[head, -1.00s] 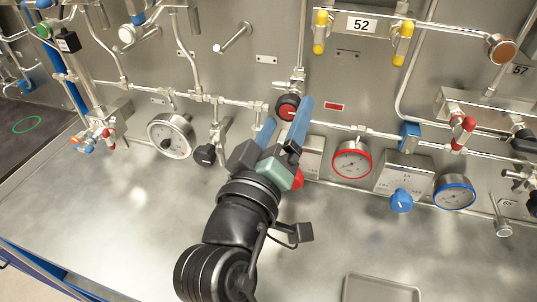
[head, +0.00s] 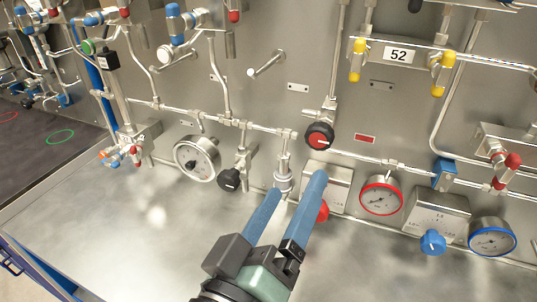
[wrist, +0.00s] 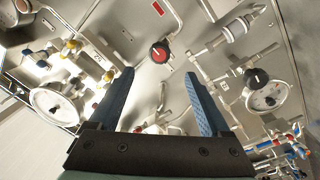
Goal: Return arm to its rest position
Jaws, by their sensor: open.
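My gripper (head: 295,190) shows in the lower middle of the head view, with two blue fingers spread apart and nothing between them. Its fingers point up toward the steel panel. In the wrist view my gripper (wrist: 160,85) is also open and empty, with panel piping seen between and beyond the fingers. A black knob with a red face (head: 319,136) is beyond the fingertips in the head view. This knob also shows in the wrist view (wrist: 160,51). A red knob (head: 323,211) is partly hidden behind the right finger. I cannot tell the exact distance to the panel.
A white gauge (head: 196,158), a red-rimmed gauge (head: 381,196) and a blue-rimmed gauge (head: 492,238) line the panel. A blue knob (head: 433,243) and yellow-handled valves (head: 358,60) stick out. The steel worktop (head: 110,225) is clear at left.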

